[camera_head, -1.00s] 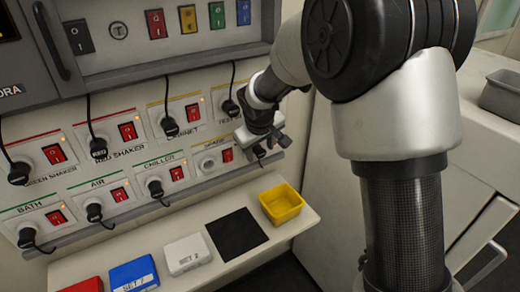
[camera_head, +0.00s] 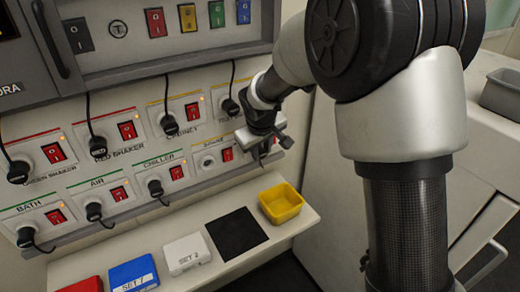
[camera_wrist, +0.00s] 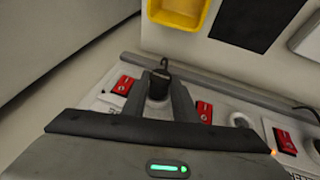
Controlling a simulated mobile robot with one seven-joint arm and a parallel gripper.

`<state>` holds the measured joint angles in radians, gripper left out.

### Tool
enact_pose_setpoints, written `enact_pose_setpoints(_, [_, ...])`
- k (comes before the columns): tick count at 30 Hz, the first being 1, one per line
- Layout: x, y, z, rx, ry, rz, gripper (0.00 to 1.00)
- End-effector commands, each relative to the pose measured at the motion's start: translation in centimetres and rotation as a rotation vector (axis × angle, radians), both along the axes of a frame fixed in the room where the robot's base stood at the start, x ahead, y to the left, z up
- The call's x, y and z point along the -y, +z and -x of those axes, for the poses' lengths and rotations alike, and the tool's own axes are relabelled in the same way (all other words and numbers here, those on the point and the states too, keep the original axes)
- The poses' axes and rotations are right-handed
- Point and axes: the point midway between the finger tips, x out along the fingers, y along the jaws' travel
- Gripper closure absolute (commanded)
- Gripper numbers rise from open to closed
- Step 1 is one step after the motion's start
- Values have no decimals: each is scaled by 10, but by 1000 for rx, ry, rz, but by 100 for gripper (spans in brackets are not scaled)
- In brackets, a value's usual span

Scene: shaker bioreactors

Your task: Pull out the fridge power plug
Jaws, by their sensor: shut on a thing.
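My gripper (camera_head: 266,148) is at the wall socket panel, just right of the empty spare socket (camera_head: 208,162) and its red switch (camera_head: 227,155). In the wrist view my gripper (camera_wrist: 158,97) has its two fingers shut on a black plug (camera_wrist: 160,72) with a cord at its end. This plug's label is hidden, so I cannot read that it is the fridge's. A red switch (camera_wrist: 123,85) sits beside it. In the head view my gripper covers the plug. I cannot tell whether it is still fully seated in its socket.
Other black plugs, such as the chiller plug (camera_head: 155,188) and red shaker plug (camera_head: 98,148), sit in the panel with hanging cords. Below is a ledge with a yellow bin (camera_head: 282,204), a black mat (camera_head: 236,234) and white (camera_head: 186,254), blue (camera_head: 134,274) and red blocks.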

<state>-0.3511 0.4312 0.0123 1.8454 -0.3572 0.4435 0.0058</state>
Motion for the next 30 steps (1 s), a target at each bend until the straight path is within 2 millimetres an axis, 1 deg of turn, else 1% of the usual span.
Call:
enact_pose_setpoints(24, [10,0,15,1,0,-1,98])
enact_pose_setpoints(30, [11,0,16,1,0,-1,98])
